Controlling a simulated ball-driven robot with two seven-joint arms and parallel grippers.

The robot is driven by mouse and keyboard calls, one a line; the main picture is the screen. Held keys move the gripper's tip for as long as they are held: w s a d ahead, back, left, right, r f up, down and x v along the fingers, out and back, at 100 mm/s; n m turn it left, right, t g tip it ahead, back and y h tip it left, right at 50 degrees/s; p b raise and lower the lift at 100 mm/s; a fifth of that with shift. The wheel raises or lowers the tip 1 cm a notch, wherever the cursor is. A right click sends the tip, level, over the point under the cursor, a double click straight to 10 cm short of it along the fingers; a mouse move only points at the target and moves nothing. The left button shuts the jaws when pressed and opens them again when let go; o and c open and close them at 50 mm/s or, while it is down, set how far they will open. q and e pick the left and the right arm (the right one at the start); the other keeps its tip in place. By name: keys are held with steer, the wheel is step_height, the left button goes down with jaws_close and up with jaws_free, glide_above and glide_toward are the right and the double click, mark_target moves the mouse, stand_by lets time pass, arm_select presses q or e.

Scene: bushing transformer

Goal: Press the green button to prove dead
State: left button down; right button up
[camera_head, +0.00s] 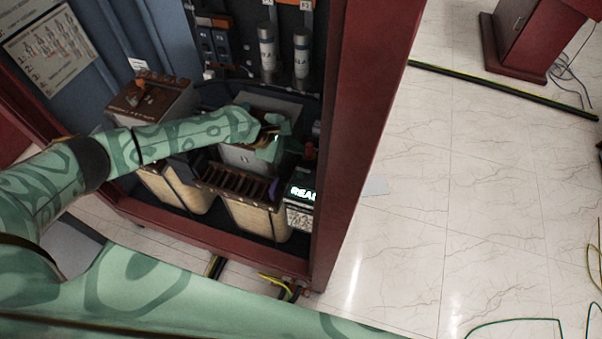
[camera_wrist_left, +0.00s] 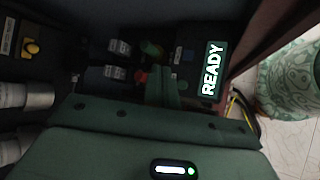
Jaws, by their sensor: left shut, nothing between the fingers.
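My left gripper (camera_head: 284,140) is shut and empty, inside the red-framed cabinet (camera_head: 352,150). In the left wrist view its fingers (camera_wrist_left: 160,76) point toward a small green button (camera_wrist_left: 152,49) and a red button (camera_wrist_left: 141,76). The fingertips look close to both, but I cannot tell whether they touch either. A screen reading READY (camera_wrist_left: 211,70) is to the right of the green button; it also shows in the head view (camera_head: 302,192). In the head view the green button is not clearly visible. My right gripper is not in view.
Two grey cylinders (camera_head: 267,50) hang at the cabinet's back. A brown-topped block (camera_head: 150,97) stands left, and tan blocks (camera_head: 255,215) stand below my forearm. The cabinet's right wall is close beside the READY unit. Tiled floor (camera_head: 480,220) lies open to the right.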

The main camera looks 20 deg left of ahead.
mark_target(300, 175)
arm_select(q)
step_height(300, 175, down, 8)
steer(key=b, duration=0.7)
steer(key=shift+f, duration=0.1)
steer(key=shift+f+b, duration=0.3)
steer(key=shift+b, duration=0.1)
stand_by(1.3)
steer(key=shift+f, duration=0.4)
steer(key=shift+s+f+b, duration=0.1)
steer(key=shift+f+b, duration=0.2)
steer(key=shift+f, duration=0.15)
stand_by(0.6)
steer(key=shift+r, duration=0.1)
steer(key=shift+r+p, duration=0.8)
steer(key=shift+p, duration=0.1)
